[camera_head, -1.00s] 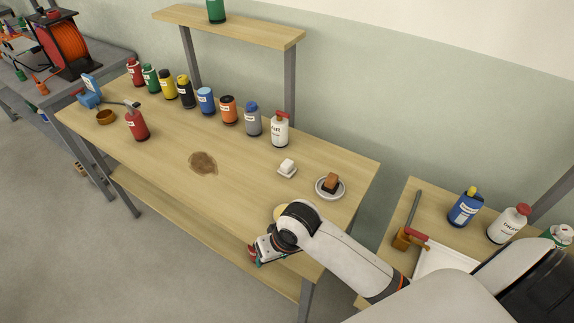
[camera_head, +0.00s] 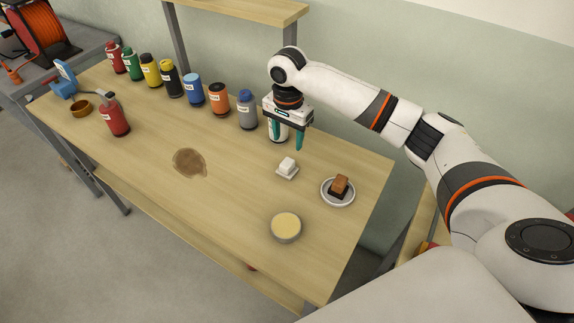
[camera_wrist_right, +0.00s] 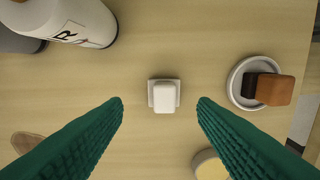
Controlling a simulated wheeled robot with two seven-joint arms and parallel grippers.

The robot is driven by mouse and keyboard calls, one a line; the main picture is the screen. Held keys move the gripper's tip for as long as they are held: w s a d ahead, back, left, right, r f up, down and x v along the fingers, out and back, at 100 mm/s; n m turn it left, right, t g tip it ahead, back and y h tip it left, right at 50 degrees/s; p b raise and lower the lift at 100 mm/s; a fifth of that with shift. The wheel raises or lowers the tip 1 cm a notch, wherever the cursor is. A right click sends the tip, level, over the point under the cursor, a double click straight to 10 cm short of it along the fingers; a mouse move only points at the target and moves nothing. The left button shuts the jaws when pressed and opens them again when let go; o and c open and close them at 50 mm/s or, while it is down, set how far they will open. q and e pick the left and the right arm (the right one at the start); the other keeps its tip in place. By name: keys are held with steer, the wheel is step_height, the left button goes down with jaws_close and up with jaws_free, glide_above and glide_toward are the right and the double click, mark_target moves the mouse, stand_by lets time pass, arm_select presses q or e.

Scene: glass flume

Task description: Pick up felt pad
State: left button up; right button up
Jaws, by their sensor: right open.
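A small white pad (camera_head: 288,163), which looks like the felt pad, sits on a thin square white base on the wooden table (camera_head: 235,205). In the right wrist view the pad (camera_wrist_right: 165,98) lies near the middle, between the two teal fingers in the picture. My right gripper (camera_head: 288,144) points down above the table, just behind the pad in the head view, with its fingers apart and nothing between them. It is above the pad and not touching it. Its open fingers also show in the right wrist view (camera_wrist_right: 160,103). My left gripper is out of view.
A brown-and-black block (camera_head: 340,184) rests on a round dish (camera_head: 338,203) to the right. A round tin (camera_head: 286,228) stands nearer the front. A white bottle (camera_head: 277,130) stands partly behind my right fingers, beside a row of bottles. A brown stain (camera_head: 189,163) marks the clear middle.

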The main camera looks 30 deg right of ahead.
mark_target(289, 160)
step_height(289, 160, down, 3)
steer(key=shift+r, duration=0.2)
steer(key=shift+f, duration=0.65)
steer(key=f, duration=0.2)
steer(key=s+f+p, duration=0.1)
steer(key=f, duration=0.1)
steer(key=shift+f, duration=0.1)
steer(key=shift+w+f, duration=0.15)
steer(key=shift+f, duration=0.15)
steer(key=c, duration=0.7)
arm_select(q)
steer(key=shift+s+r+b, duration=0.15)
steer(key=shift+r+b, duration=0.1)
steer(key=shift+b, duration=0.1)
arm_select(e)
steer(key=shift+o, duration=0.2)
step_height(289, 160, up, 10)
steer(key=shift+a+r, duration=0.1)
